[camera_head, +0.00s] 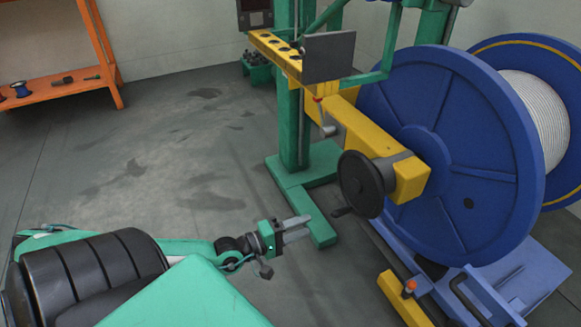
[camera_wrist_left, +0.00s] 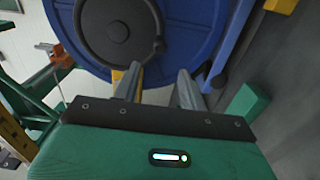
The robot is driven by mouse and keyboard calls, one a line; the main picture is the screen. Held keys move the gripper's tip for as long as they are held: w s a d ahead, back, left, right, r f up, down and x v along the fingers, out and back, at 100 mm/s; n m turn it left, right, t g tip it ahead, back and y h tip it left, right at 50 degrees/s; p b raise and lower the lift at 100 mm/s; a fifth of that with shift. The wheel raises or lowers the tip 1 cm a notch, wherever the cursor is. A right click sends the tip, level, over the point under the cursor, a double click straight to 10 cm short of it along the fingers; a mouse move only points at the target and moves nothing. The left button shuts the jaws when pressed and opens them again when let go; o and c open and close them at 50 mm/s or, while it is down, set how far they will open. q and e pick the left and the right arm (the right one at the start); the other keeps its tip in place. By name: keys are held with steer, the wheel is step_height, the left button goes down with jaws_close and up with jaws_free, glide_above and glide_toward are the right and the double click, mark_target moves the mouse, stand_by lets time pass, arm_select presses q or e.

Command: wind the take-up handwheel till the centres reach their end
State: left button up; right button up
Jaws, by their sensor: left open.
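The take-up handwheel (camera_head: 361,184) is a dark disc on the end of a yellow arm (camera_head: 372,138), with a crank handle (camera_head: 343,211) at its lower left. It also shows at the top of the left wrist view (camera_wrist_left: 118,30), in front of the blue reel. My left gripper (camera_head: 297,229) is open and empty, to the left of the handwheel and apart from it. Its two fingers (camera_wrist_left: 158,88) point toward the wheel and reel. The centres are hidden behind the reel flange. My right gripper is not in view.
A large blue reel (camera_head: 450,130) wound with pale cable (camera_head: 537,115) stands at the right. A green post (camera_head: 293,110) with a foot stands behind my gripper. A yellow block with an orange knob (camera_head: 409,287) is low at front right. The floor at left is clear.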

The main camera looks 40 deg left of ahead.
arm_select(q)
steer(key=shift+p+v, duration=0.3)
steer(key=shift+v, duration=0.95)
